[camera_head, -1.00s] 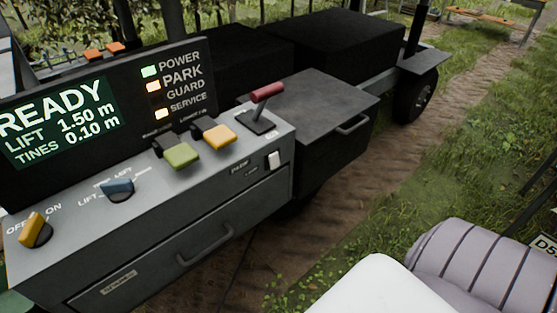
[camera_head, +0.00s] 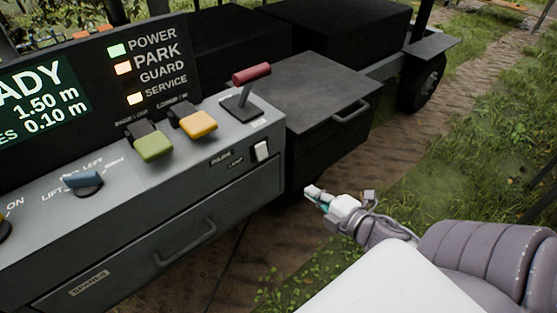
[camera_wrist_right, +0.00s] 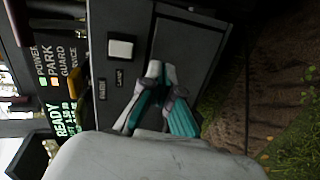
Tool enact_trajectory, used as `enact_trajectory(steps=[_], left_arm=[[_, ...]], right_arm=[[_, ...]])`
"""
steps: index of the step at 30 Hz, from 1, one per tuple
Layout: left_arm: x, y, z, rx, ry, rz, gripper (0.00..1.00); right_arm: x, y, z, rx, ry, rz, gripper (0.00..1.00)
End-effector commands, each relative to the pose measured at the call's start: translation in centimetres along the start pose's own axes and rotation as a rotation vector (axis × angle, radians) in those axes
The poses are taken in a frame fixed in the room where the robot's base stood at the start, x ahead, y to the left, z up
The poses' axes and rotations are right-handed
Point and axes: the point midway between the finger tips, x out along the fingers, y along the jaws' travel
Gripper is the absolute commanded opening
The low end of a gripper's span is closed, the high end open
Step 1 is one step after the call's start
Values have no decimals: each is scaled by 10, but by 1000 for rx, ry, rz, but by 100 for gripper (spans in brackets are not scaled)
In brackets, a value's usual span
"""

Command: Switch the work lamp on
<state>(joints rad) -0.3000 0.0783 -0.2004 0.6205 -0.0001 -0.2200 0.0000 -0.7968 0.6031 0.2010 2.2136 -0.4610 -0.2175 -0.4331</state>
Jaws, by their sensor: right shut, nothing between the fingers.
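The lamp switch is a white rocker (camera_head: 261,151) on the right end of the grey console's front, beside small lettering that reads LAMP. It also shows in the right wrist view as a white rocker (camera_wrist_right: 121,48), with the lettering next to it. My right gripper (camera_head: 310,191) is right of and below the rocker in the head view, apart from it. In the wrist view its teal-lined fingers (camera_wrist_right: 160,75) are together and empty, pointing toward the console. Whether the rocker is on or off cannot be told. My left gripper is not in view.
The console (camera_head: 150,205) carries a green paddle (camera_head: 153,146), a yellow paddle (camera_head: 199,125), a red-handled lever (camera_head: 251,75) and a blue knob (camera_head: 83,181). A drawer handle (camera_head: 186,244) sticks out below. A dark box with a handle (camera_head: 351,113) stands beyond. Open ground lies right.

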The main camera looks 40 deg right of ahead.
Motion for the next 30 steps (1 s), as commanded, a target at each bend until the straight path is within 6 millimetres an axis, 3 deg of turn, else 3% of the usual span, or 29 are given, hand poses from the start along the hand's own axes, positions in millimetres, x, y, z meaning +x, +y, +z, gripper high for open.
enact_trajectory(steps=[3, 6, 18, 23, 30], left_arm=[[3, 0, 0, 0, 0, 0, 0], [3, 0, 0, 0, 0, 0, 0], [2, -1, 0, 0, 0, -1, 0], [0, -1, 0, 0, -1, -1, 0], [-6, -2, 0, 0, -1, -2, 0]], right_arm=[[-7, 27, -18, -63, 45, 49, 0], [-9, 36, -24, -82, 59, 66, 0], [-7, 39, -25, -83, 60, 70, 0], [9, 41, -26, -84, 62, 72, 0], [53, 45, -28, -83, 59, 72, 0]])
